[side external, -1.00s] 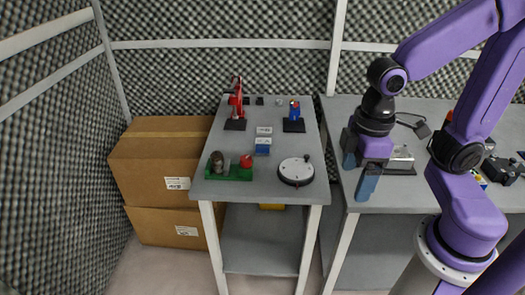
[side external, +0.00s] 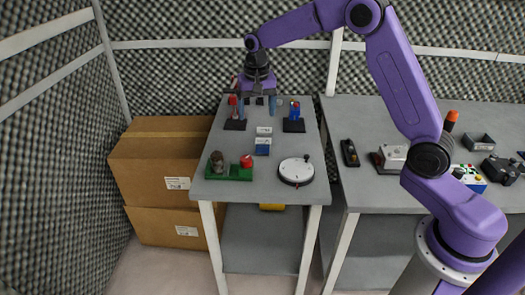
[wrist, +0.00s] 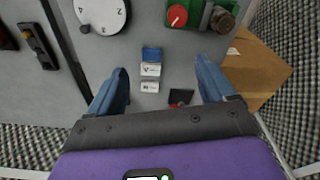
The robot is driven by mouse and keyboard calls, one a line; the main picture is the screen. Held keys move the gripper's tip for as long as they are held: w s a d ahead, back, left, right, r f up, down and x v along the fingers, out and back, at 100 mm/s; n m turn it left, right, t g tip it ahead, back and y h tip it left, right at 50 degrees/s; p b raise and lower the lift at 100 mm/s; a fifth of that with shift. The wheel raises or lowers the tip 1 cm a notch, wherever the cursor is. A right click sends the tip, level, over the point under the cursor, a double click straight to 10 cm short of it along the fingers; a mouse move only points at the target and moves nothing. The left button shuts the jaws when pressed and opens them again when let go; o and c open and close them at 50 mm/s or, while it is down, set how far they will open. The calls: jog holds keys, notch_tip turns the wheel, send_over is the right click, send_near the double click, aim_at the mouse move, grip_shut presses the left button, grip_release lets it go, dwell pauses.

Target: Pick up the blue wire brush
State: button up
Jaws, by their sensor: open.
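I cannot make out a clear wire brush shape in either view. A small blue block (side external: 262,149) with white labelled blocks behind it lies mid-table; it also shows in the wrist view (wrist: 151,54). A blue upright object (side external: 295,110) with a red part stands on a black base at the table's right side; its details are too small to tell. My gripper (side external: 257,105) is over the back of the narrow table, pointing down, open and empty. In the wrist view my gripper (wrist: 162,68) has its blue fingers spread wide, with the labelled blocks showing between them.
A red upright object (side external: 233,112) on a black base is close to the left finger. A green base with a red knob (side external: 246,161) and a round white dial (side external: 296,171) are at the front. Cardboard boxes (side external: 158,165) stand left. The right table (side external: 375,195) holds several devices.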

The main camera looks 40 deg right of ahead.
aim_at(263, 147)
jog(key=w+d+f+m, duration=0.3)
jog(key=w+d, duration=0.2)
jog(key=d, duration=0.1)
jog(key=f, duration=0.5)
jog(key=d+f, duration=0.1)
jog(key=f, duration=1)
jog(key=shift+w+d+f, duration=0.2)
jog(key=shift+w+f, duration=0.05)
jog(key=shift+w, duration=0.1)
jog(key=c, duration=1.2)
jog(key=shift+c, duration=0.2)
jog(key=shift+r, duration=0.15)
jog(key=shift+r, duration=0.55)
jog(key=s+a+r, duration=0.1)
jog(key=s+r, duration=1)
jog(key=s, duration=0.3)
jog(key=shift+r, duration=0.35)
